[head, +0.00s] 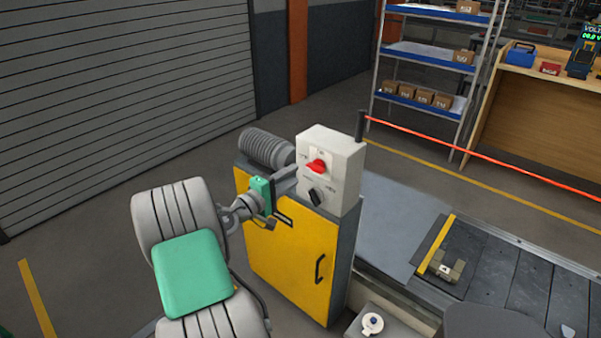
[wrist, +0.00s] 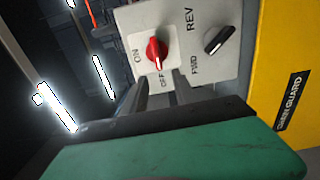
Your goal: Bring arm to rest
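The grey control box (head: 329,168) stands on a yellow cabinet and carries a red rotary switch (head: 316,166) and a black selector knob (head: 315,196). In the wrist view the red switch (wrist: 157,53) sits between ON and OFF labels, its white mark towards OFF. The black knob (wrist: 217,41) sits by REV and FWD; which it points at is hard to tell. My gripper (head: 292,178) is at the box's left side, level with the switches. In the wrist view its two fingers (wrist: 158,96) stand apart with nothing between them. Whether they touch the box is unclear.
The yellow cabinet (head: 290,250) is below my gripper. A ribbed grey motor (head: 266,147) is just behind it. The slat conveyor (head: 495,272) runs right, with an olive object (head: 445,267) on it by a yellow bar. Floor at left is clear up to the shutter (head: 120,100).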

